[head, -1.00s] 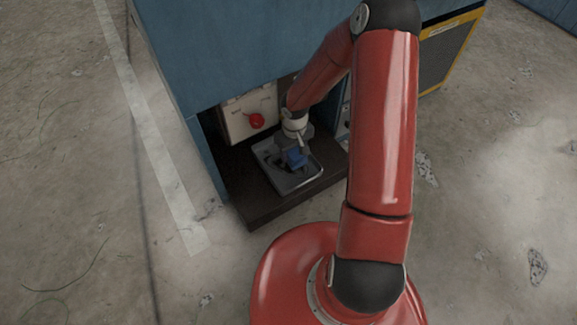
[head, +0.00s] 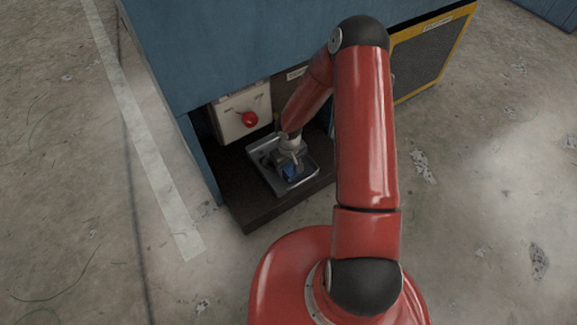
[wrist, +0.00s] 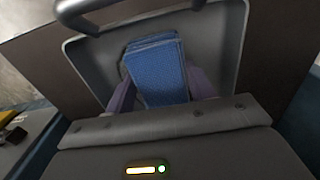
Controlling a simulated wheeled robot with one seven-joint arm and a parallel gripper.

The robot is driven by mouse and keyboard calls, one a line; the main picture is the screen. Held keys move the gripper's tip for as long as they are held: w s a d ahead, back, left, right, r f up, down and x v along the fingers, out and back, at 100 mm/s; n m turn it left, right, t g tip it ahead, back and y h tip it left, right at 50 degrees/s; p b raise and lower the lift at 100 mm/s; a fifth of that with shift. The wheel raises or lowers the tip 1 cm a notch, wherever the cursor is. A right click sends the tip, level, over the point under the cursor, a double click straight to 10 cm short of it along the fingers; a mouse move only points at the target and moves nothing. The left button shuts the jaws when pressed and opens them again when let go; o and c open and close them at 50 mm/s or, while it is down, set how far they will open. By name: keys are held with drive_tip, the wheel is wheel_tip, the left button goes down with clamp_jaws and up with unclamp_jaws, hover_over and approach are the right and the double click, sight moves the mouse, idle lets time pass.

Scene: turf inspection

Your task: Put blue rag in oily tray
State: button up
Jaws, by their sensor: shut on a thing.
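The blue rag (wrist: 157,72) is a folded, woven blue cloth between the two fingers of my gripper (wrist: 160,92) in the wrist view. My gripper is shut on it. The rag is over the inside of the tray. I cannot tell whether it touches the tray floor. The rag's lower part is hidden by the gripper body.
The tray stands on a dark low shelf (head: 262,212) in an opening of a blue cabinet (head: 215,55). A pale box with a red knob (head: 249,119) is close behind it on the left. A yellow-framed panel (head: 432,55) is at right. The concrete floor in front is clear.

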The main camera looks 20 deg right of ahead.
drive_tip(key=o, duration=0.9)
drive_tip(key=shift+f, duration=0.1)
drive_tip(key=s+d+r+m+t+h+p, duration=0.1)
drive_tip(key=s+r, duration=0.1)
drive_tip(key=r, duration=0.9)
drive_tip(key=s+d+r+h+p, duration=0.1)
drive_tip(key=s+r, duration=0.1)
drive_tip(key=r, duration=1)
drive_tip(key=s+d+r+m+t+h+p, duration=0.1)
drive_tip(key=s+r+p, duration=0.1)
drive_tip(key=r, duration=0.9)
drive_tip(key=s+a+r+t+y, duration=0.1)
drive_tip(key=s+r, duration=0.3)
drive_tip(key=s, duration=0.1)
drive_tip(key=s+a+r+m+t+y, duration=0.1)
drive_tip(key=s+r, duration=0.3)
drive_tip(key=s, duration=0.1)
drive_tip(key=s+a+r+t+y, duration=0.1)
drive_tip(key=s+r, duration=0.4)
drive_tip(key=s, duration=0.1)
drive_tip(key=shift+r+m+t, duration=0.1)
drive_tip(key=shift+m+t, duration=0.2)
